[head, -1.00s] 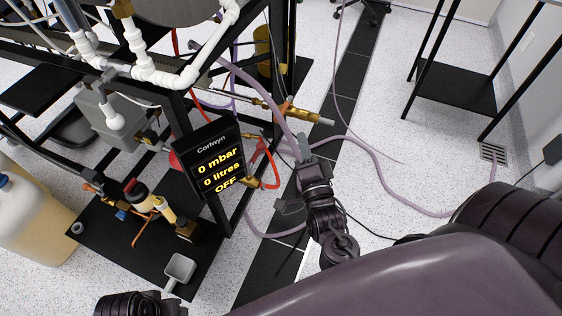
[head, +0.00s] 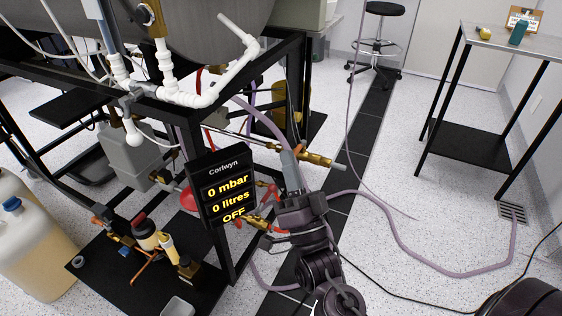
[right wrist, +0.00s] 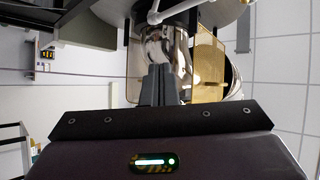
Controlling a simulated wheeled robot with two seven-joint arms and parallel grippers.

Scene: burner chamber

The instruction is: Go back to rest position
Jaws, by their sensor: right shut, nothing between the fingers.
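My right gripper (head: 290,160) is in the middle of the head view, beside the black display panel and in front of the frame's pipework. Its grey fingers are together with nothing between them. They also show closed in the right wrist view (right wrist: 158,82), with a shiny metal part and a brass-coloured piece beyond them. I cannot tell whether the fingertips touch the hose behind them. My left gripper is out of view.
The display panel (head: 222,186) reads 0 mbar, 0 litres, OFF. Red-handled valves (head: 268,190) and a brass fitting (head: 318,159) are close to my right gripper. A purple hose (head: 400,232) crosses the floor.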

